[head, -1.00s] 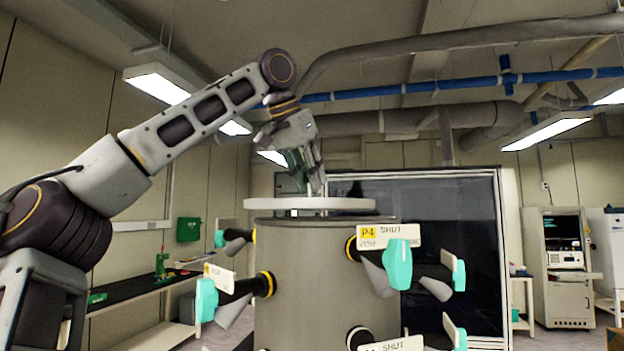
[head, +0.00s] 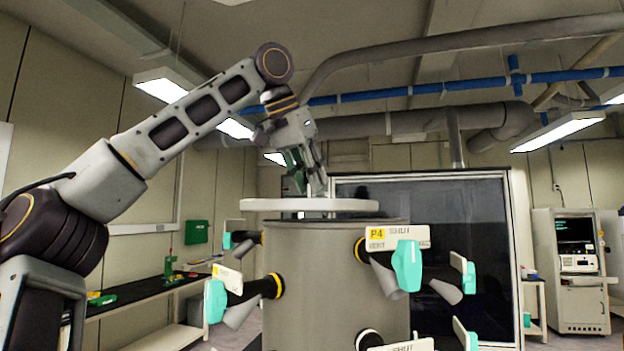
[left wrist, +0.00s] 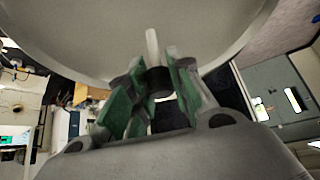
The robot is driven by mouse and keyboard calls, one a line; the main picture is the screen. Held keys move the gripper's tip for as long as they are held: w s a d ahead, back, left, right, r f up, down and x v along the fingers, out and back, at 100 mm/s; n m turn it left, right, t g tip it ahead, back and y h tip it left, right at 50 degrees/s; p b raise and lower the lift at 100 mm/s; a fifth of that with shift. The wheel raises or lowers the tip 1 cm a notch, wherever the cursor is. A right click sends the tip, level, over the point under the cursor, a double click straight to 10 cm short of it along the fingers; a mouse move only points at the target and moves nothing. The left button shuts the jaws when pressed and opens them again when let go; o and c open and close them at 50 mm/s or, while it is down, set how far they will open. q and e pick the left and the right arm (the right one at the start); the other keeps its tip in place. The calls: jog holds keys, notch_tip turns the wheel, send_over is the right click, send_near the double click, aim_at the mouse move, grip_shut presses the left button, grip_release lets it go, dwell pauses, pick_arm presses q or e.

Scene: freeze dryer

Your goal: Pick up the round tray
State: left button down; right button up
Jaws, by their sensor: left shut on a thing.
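The round tray (head: 258,205) is a flat pale disc with a raised stem at its middle. It is level just above the top of the grey cylinder (head: 335,285), with a narrow gap showing between them in the head view. My left gripper (head: 312,190) points down at the tray's middle, its fingers shut on the stem. In the left wrist view the green-padded fingers (left wrist: 158,85) close around the stem, and the tray's underside or face (left wrist: 90,30) fills the upper part. The right gripper is not in view.
Teal-handled valves with tags marked SHUT, one (head: 407,265) at the front, stick out around the cylinder. A dark glass-fronted cabinet (head: 455,250) stands behind. A bench (head: 150,290) is at the left and an instrument rack (head: 575,270) at the right. Pipes run overhead.

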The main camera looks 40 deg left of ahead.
pick_arm(q)
jog(key=shift+s+d, duration=0.2)
jog(key=shift+s, duration=1.05)
jog(key=shift+s+d, duration=0.2)
jog(key=shift+s, duration=1.1)
jog(key=shift+s+d, duration=0.2)
jog(key=shift+s, duration=1.05)
